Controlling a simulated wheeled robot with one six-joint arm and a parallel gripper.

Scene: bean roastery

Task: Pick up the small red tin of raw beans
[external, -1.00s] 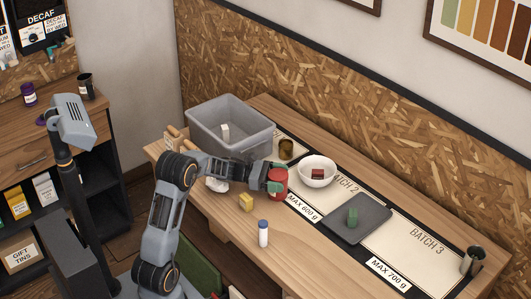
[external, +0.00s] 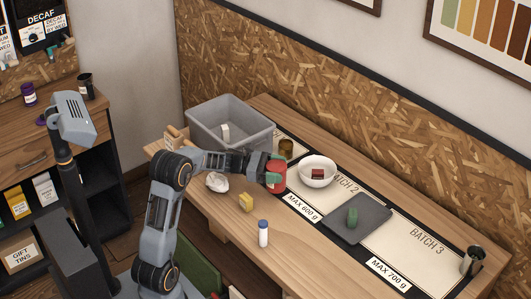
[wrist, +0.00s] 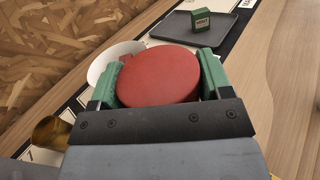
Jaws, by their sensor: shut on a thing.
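The small red tin (external: 277,177) is between the green-padded fingers of my gripper (external: 274,172), near the left end of the batch mats. In the wrist view the tin's round red top (wrist: 159,76) fills the space between both fingers of my gripper (wrist: 158,78), and the pads press on its sides. My gripper is shut on the tin. The tin's lower part is partly hidden, and I cannot tell whether its base touches the table.
A white bowl (external: 331,174) with a dark red block stands just right of the tin. A brown cup (external: 286,148) stands behind it. A grey tray (external: 375,229) holds a green block. A grey bin (external: 258,136), yellow block (external: 246,202) and blue-capped bottle (external: 263,234) are nearby.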

